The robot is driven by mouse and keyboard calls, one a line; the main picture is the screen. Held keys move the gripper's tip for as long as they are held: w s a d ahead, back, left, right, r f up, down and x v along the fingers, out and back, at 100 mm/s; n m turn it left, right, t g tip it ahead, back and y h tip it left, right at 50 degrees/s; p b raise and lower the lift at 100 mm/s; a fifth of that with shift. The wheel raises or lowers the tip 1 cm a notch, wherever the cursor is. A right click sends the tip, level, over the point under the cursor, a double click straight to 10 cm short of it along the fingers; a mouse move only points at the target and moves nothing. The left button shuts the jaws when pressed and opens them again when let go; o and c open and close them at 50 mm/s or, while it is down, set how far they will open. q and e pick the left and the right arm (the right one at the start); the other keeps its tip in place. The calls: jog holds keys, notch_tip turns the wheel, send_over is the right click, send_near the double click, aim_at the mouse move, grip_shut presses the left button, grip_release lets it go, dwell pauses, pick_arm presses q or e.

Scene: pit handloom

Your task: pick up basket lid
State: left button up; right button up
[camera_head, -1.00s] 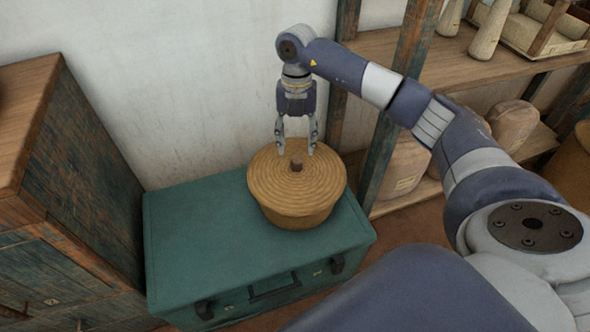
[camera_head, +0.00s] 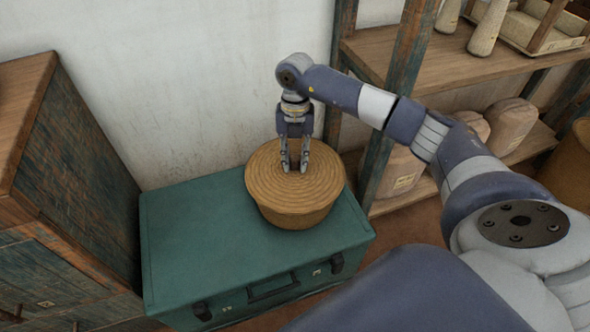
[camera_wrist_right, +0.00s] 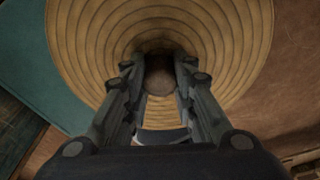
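The round woven basket lid (camera_head: 270,180) sits on the tan basket (camera_head: 290,219), which stands on a teal trunk. The lid has concentric coils and a small dark knob (camera_head: 295,161) at its centre. My right gripper (camera_head: 294,168) points straight down over the lid, its two fingers on either side of the knob and appearing closed against it. The right wrist view shows the knob (camera_wrist_right: 160,78) between the fingertips and the lid (camera_wrist_right: 85,45) around them. No gap shows between lid and basket. My left gripper is not in view.
The teal trunk (camera_head: 190,240) stands against the white wall. A worn wooden cabinet (camera_head: 75,160) is close on the left. A wooden shelf (camera_head: 460,62) with pale cones and sacks stands on the right, its post near the basket. The trunk top left of the basket is clear.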

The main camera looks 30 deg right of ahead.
grip_shut()
